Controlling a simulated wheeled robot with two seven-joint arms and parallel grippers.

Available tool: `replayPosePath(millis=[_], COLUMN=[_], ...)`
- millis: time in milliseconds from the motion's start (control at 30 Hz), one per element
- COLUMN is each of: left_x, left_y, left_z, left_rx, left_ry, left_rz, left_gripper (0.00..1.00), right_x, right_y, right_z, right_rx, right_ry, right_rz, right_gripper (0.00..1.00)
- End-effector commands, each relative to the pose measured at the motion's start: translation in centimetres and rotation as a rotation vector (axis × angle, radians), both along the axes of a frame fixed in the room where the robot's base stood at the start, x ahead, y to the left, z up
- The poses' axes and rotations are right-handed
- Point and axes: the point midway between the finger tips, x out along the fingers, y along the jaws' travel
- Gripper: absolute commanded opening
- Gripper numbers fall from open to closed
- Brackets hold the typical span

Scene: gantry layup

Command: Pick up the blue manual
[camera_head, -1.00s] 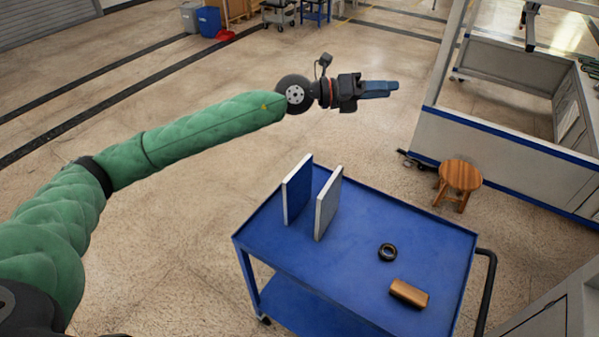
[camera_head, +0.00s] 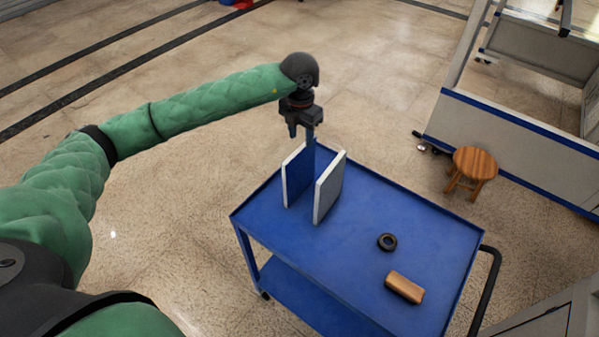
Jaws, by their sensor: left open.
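The blue manual (camera_head: 300,182) stands upright on its edge at the left end of the blue cart's top, its blue face turned to the right and a pale edge toward me. My left gripper (camera_head: 302,141) points down just above and behind the manual's upper edge. Its jaws are open and empty. One finger reaches down near the manual's top; I cannot tell whether it touches. The far part of the blue face is partly covered by the finger. My right gripper is not in view.
A grey-white manual (camera_head: 329,188) stands upright close to the right of the blue one, with a narrow gap between. The blue cart (camera_head: 360,205) also holds a black ring (camera_head: 387,242) and a tan block (camera_head: 404,288). A wooden stool (camera_head: 474,163) stands beyond.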

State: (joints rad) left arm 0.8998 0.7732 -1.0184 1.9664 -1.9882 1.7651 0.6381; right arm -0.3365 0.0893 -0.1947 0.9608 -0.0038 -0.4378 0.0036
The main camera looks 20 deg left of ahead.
Motion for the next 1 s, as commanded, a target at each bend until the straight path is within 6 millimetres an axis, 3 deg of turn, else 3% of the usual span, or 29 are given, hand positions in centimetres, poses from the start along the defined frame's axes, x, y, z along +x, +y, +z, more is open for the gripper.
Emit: replayPosePath(millis=[533,800,1000], left_x=[-0.4,-0.6,-0.6], left_y=[0.3,0.3,0.3], left_z=[-3.5,-7.2,-7.8], left_rx=[0.014,0.014,0.013], left_ry=[0.013,0.012,0.01], left_rz=[0.038,0.037,0.037], left_gripper=[0.42,0.42,0.42], right_x=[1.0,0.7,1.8], right_y=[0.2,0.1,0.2], right_z=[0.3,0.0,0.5], right_rx=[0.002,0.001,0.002], right_ry=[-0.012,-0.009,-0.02], right_rz=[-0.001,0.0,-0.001], right_gripper=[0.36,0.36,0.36])
